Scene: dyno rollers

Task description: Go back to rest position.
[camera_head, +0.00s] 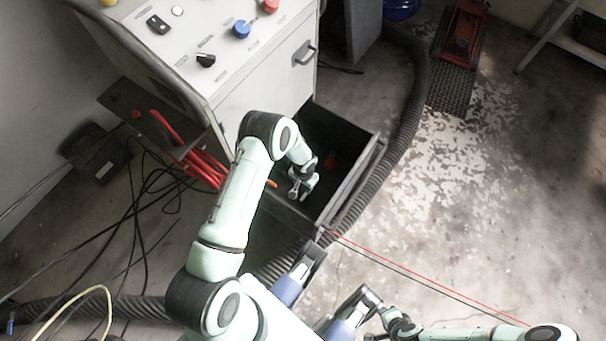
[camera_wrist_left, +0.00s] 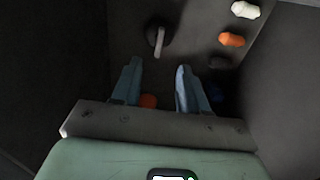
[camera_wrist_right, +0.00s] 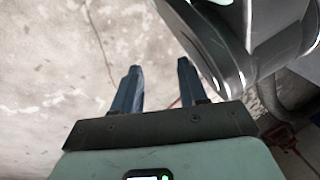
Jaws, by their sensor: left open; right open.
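My left gripper (camera_head: 302,192) is over the open dark drawer of the white cabinet, at the end of my bent left arm. In the left wrist view its two blue-grey fingers (camera_wrist_left: 157,78) are apart with nothing held between them, pointing down into the drawer. My right arm lies low at the bottom right of the head view, where its gripper is hard to make out. In the right wrist view the right gripper (camera_wrist_right: 158,78) has its fingers apart and empty, above the bare concrete floor.
The open drawer (camera_head: 355,180) surrounds the left gripper with its walls. Inside lie a white piece (camera_wrist_left: 245,10), an orange piece (camera_wrist_left: 231,39) and other small pieces. The white cabinet (camera_head: 265,80) stands behind. A ribbed hose (camera_head: 408,130) and black cables (camera_head: 140,190) lie on the floor.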

